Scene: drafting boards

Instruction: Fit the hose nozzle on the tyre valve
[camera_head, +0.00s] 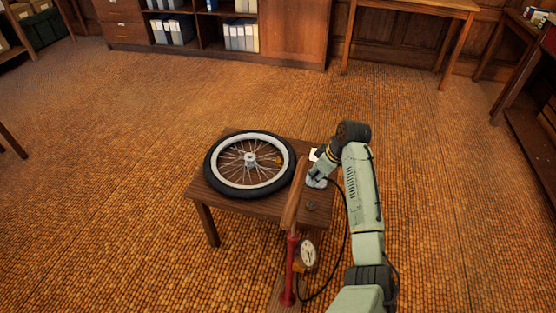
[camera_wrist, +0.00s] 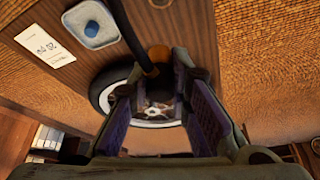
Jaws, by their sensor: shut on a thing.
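The spoked wheel with its black tyre (camera_head: 209,175) lies flat on a small wooden table (camera_head: 225,205). A small yellowish spot (camera_head: 278,160) shows inside its right rim; I cannot tell whether it is the valve. My gripper (camera_head: 320,172) is over the table's right side, to the right of the wheel. In the wrist view my gripper (camera_wrist: 157,88) is shut on the hose nozzle (camera_wrist: 158,58), and the black hose (camera_wrist: 130,33) runs up from it. The tyre (camera_wrist: 104,84) shows beyond the fingers, apart from the nozzle. The nozzle's tip is hard to make out.
A red pump (camera_head: 291,262) with a wooden handle (camera_head: 294,202) and a gauge (camera_head: 305,256) stands before the table. A white card (camera_wrist: 45,45), a pale tray (camera_wrist: 110,37) with a blue block (camera_wrist: 92,27) and a dark disc (camera_head: 311,206) lie on the table. The floor around is clear.

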